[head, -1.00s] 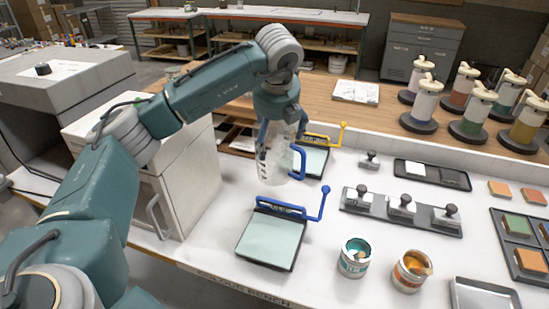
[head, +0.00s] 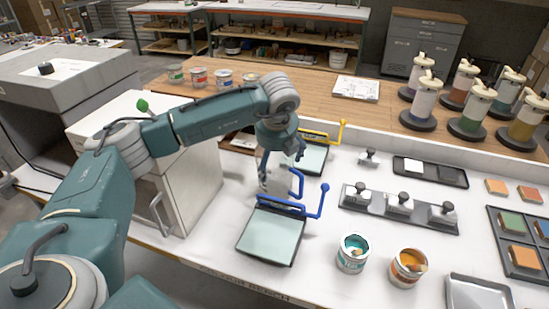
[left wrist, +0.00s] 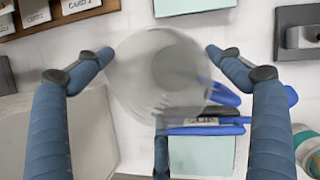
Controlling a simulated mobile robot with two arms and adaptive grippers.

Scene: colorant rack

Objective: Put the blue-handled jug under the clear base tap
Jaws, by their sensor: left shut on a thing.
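The blue-handled jug (head: 275,184) is clear, with a blue handle (head: 298,183) on its right side. My left gripper (head: 279,165) is shut around its body. The jug is behind the blue-handled drawdown frame; whether its base touches the bench is hard to tell. In the left wrist view the jug (left wrist: 160,75) sits between both fingers, its blue handle at lower right. I cannot tell which is the clear base tap. My right gripper is not in view.
A blue-handled plate (head: 270,238) lies in front of the jug, a yellow-handled one (head: 312,158) behind it. A teal paint can (head: 353,254) and an orange one (head: 408,267) stand in front. A white cabinet (head: 190,180) is left. A rack with knobs (head: 398,208) lies right.

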